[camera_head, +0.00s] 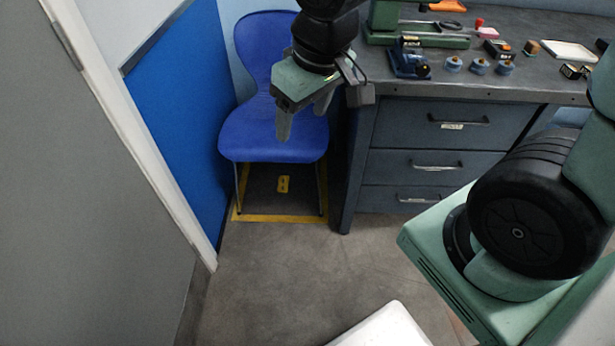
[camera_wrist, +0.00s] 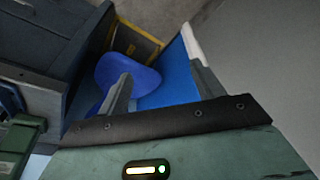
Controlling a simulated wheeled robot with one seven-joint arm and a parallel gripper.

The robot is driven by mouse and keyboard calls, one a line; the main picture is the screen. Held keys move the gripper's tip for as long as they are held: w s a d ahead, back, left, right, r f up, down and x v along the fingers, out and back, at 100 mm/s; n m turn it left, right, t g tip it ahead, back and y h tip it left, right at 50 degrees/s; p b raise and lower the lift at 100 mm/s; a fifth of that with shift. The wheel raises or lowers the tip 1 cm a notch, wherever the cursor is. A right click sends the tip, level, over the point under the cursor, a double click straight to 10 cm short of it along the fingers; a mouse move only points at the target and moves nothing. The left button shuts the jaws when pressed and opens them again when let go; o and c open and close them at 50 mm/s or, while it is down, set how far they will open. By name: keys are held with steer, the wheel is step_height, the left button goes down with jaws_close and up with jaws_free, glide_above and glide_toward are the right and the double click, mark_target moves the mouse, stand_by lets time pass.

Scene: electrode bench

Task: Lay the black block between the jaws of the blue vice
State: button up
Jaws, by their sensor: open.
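The blue vice (camera_head: 408,60) stands near the left front edge of the grey bench. A blue shape at the left edge of the wrist view (camera_wrist: 10,100) looks like part of it. I cannot surely pick out the black block; a dark block with orange marks (camera_head: 497,49) lies right of the vice, and small dark pieces lie farther right. My gripper (camera_head: 304,117) is open and empty, pointing down in front of the blue chair, left of the bench and the vice. Its two fingers also show apart in the wrist view (camera_wrist: 162,88).
The bench (camera_head: 470,93) has drawers below. Several blue-grey round pieces (camera_head: 479,66) sit right of the vice, a green machine (camera_head: 420,40) behind it. A white tray (camera_head: 568,50) lies farther right. A blue chair (camera_head: 258,135) and blue panel (camera_head: 180,90) stand left.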

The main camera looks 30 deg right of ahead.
steer(key=s+a+n+g, duration=0.1)
steer(key=s+a+n, duration=0.1)
steer(key=s, duration=0.4)
steer(key=s+a+f+n+g, duration=0.1)
steer(key=s+a+n, duration=0.1)
steer(key=s+a, duration=0.2)
steer(key=s, duration=0.2)
steer(key=shift+s+a+g, duration=0.35)
steer(key=shift+s+g, duration=0.05)
step_height(320, 180, up, 5)
steer(key=p, duration=0.5)
steer(key=shift+f, duration=0.1)
stand_by(0.5)
